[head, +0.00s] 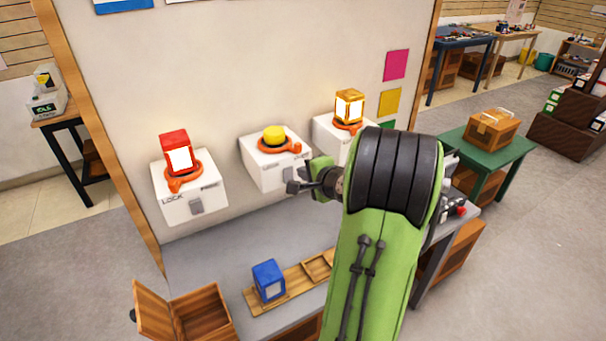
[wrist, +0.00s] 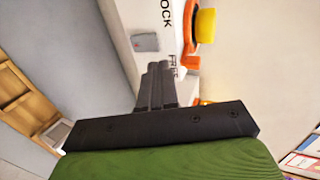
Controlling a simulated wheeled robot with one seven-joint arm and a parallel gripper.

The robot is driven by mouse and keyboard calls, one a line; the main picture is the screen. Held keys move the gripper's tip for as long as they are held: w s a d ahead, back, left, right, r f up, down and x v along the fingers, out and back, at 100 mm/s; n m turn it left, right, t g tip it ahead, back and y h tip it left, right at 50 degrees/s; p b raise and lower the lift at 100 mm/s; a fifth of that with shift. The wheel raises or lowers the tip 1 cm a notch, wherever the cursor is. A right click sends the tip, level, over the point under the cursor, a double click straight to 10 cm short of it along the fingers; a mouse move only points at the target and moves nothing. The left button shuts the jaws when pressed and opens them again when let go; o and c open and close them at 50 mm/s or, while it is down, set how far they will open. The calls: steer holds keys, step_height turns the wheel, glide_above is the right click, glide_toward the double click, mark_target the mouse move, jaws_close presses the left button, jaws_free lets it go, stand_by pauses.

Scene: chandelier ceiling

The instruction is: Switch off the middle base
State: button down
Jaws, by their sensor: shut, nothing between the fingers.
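The middle base (head: 262,172) is a white box on the upright panel. It carries a yellow cap (head: 273,135) inside an orange ring with a handle (head: 294,148). No lit lantern shows on it. My gripper (head: 292,187) is shut and empty, at the base's lower right front. It hides part of the base's front in the head view. In the wrist view, the shut fingers (wrist: 156,70) are near the printed FREE, with a grey switch (wrist: 145,42) beside LOCK, just beyond the tips. I cannot tell whether the fingers touch the base.
The left base (head: 190,208) carries a glowing red lantern (head: 174,142). The right base (head: 330,134) carries a glowing gold lantern (head: 348,112). Below, a blue lantern (head: 268,272) stands on a wooden tray (head: 298,282), beside an open wooden box (head: 200,312).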

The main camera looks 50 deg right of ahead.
steer(key=s+a+r, duration=0.1)
steer(key=s+r, duration=0.3)
steer(key=s, duration=0.1)
steer(key=shift+a+r, duration=0.25)
steer(key=shift+a, duration=0.05)
